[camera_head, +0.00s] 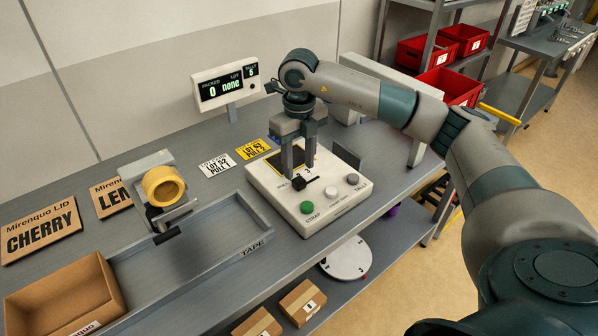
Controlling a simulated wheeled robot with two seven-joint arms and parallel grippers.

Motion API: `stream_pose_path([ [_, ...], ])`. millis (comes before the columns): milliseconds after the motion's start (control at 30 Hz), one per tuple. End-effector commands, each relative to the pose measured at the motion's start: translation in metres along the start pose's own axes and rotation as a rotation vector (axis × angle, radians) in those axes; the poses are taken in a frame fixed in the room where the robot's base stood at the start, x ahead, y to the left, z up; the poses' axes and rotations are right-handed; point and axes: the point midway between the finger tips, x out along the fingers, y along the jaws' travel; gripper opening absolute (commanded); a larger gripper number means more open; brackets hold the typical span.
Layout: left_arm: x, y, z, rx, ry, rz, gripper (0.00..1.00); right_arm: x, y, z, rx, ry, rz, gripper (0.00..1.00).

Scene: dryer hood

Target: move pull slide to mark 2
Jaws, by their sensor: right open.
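A white control box (312,200) sits on the grey bench. It has a black slide knob (299,183) on its top, with small mark labels beside it that are too small to read surely. My right gripper (299,172) is open and points down at the box. Its two fingers are just behind and above the slide knob, and I cannot tell whether they touch it. My left gripper is not in view.
A display (225,86) reading "0 none" stands behind the box. Yellow (253,149) and white (217,165) LOT 52 PULL 2 cards lie behind it. A tape dispenser (160,190), a TAPE tray (252,247), an open carton (70,295) and lid cards (40,230) are left.

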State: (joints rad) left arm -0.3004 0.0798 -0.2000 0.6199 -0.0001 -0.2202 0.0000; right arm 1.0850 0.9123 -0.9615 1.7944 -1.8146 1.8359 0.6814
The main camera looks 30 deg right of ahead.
Motion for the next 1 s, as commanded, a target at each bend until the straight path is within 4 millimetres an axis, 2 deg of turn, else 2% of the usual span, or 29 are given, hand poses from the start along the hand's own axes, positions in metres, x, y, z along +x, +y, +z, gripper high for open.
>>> stream_pose_path([
  [100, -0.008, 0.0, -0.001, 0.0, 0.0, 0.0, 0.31, 0.018, 0.0, -0.001, 0.0, 0.004, 0.0, 0.42],
  [300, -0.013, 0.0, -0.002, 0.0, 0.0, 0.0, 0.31, 0.039, 0.0, 0.0, 0.0, 0.001, 0.0, 0.42],
  [500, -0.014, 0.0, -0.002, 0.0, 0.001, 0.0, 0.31, 0.047, 0.0, 0.0, 0.0, 0.0, -0.001, 0.42],
  [733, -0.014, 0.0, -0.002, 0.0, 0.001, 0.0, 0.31, 0.047, 0.0, 0.0, 0.0, 0.0, 0.0, 0.42],
  [767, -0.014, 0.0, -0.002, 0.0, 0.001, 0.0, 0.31, 0.047, 0.0, 0.0, 0.0, 0.0, 0.0, 0.37],
  [900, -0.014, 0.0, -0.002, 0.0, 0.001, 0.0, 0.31, 0.047, 0.0, 0.0, 0.0, 0.0, 0.0, 0.04],
  [933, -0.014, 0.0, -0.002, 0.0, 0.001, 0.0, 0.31, 0.047, 0.0, 0.0, 0.0, 0.0, 0.0, 0.0],
  [1000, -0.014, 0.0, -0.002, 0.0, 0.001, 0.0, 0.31, 0.047, 0.0, 0.0, 0.0, 0.0, 0.0, 0.0],
])
